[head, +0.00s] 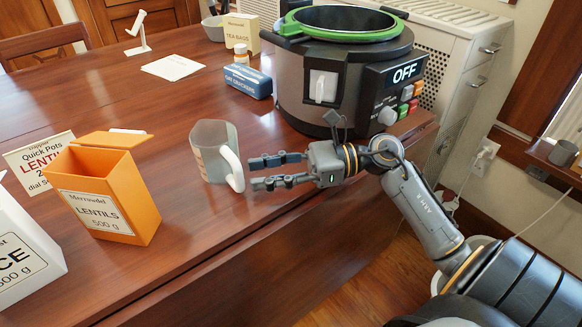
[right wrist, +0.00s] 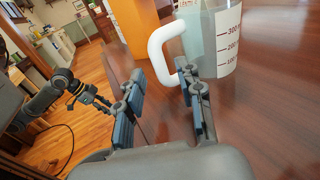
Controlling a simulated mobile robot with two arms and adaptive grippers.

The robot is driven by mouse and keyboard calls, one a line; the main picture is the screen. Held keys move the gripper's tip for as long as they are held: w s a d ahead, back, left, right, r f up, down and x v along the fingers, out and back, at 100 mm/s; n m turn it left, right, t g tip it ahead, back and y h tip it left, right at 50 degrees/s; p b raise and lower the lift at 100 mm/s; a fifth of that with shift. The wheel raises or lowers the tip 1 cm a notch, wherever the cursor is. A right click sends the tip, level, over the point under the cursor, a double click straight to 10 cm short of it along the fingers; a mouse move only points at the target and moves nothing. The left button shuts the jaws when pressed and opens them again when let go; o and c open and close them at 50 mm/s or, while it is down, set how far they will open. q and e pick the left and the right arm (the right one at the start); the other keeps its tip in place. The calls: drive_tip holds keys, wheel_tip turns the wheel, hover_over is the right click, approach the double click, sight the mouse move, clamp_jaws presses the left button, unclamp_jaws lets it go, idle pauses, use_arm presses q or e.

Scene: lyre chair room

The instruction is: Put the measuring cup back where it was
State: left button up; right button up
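The clear measuring cup (head: 207,137) stands upright on the wooden table, its white handle (head: 233,170) towards my right gripper. In the right wrist view the cup (right wrist: 222,40) shows red markings, and its handle (right wrist: 163,48) lies just beyond the fingers. My right gripper (head: 252,173) is open, its fingertips close to the handle; I cannot tell whether they touch it. No grip on the handle shows. My left gripper (right wrist: 92,97) shows small in the right wrist view, away from the cup; its finger state is unclear.
An open orange lentils box (head: 108,195) and a white box (head: 22,250) stand left of the cup. The large cooker (head: 310,85), showing OFF, is behind my right gripper. A blue crackers box (head: 247,80), small jar (head: 241,54) and tea box (head: 242,30) stand farther back.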

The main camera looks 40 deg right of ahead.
drive_tip(key=v, duration=0.5)
drive_tip(key=shift+s+d, duration=0.2)
drive_tip(key=shift+d, duration=0.15)
drive_tip(key=shift+a, duration=0.1)
